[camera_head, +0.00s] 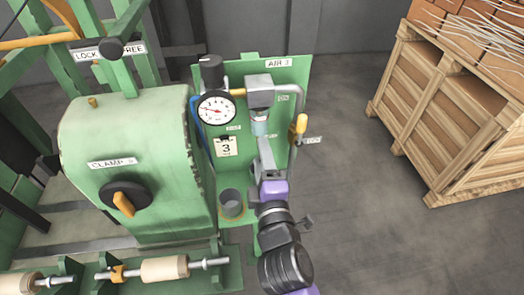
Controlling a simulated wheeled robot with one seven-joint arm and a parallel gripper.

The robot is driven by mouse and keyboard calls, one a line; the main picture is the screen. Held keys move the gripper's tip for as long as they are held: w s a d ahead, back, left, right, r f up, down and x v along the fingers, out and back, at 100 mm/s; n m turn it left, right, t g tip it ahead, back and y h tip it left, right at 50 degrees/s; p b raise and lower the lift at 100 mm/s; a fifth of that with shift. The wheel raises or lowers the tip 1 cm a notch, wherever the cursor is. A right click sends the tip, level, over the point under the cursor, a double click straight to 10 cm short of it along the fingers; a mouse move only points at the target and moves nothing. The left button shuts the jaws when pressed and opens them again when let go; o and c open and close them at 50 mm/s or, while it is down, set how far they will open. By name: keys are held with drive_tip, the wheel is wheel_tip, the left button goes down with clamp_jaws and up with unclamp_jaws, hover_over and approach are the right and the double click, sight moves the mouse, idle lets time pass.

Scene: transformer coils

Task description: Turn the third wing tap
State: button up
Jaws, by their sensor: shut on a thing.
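The green panel (292,75) marked AIR 3 carries a round gauge (217,109) and a grey-topped filter unit (259,91) with a clear bowl (260,127). A tag (226,147) with a 3 hangs below the gauge. My gripper (263,143) reaches up from below, its jaws just under the bowl. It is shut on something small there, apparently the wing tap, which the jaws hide. I cannot tell which way the tap is turned.
A yellow-handled lever (300,124) on a pipe stands close right of my gripper. A grey cup (231,203) sits below left. The green clamp housing (130,140) with a black knob is further left. A wooden crate (440,110) stands right, with clear floor between.

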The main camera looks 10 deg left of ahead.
drive_tip(key=shift+f+n+p, duration=0.1)
drive_tip(key=shift+n+p, duration=0.3)
drive_tip(key=shift+n, duration=0.4)
drive_tip(key=o, duration=1.4)
drive_tip(key=shift+b+v, duration=0.8)
drive_tip(key=shift+v, duration=3.15)
